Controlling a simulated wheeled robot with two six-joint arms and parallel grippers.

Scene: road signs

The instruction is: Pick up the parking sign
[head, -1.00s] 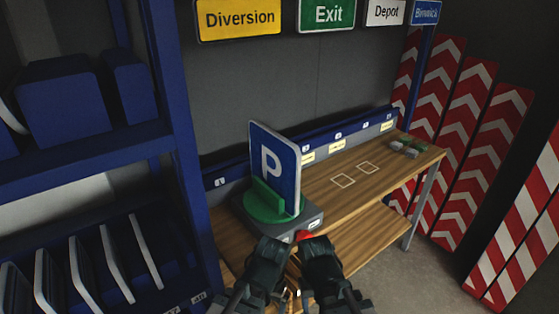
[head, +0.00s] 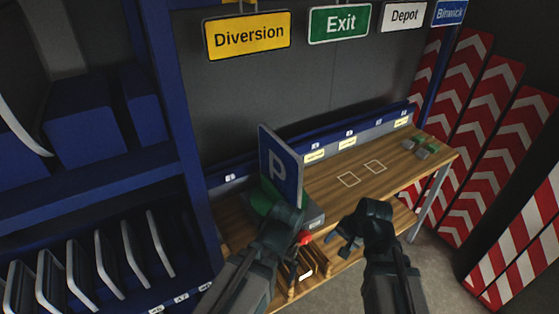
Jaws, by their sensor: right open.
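The blue parking sign (head: 278,172) with a white P stands upright in a green holder (head: 258,203) on a grey block (head: 314,214) at the left end of the wooden bench. My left gripper (head: 285,214) is in front of the holder and hides part of it and the sign's lower edge. I cannot tell whether it touches them or how its jaws stand. My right gripper (head: 342,240) is open and empty, to the right of the block and in front of the bench edge.
The bench top (head: 335,195) is bare around two white outlined squares. Small grey and green pieces (head: 422,148) lie at its far right. A blue shelf rack (head: 185,150) stands left, and red-white chevron boards (head: 480,135) lean right. A red knob (head: 304,239) is on the block's front.

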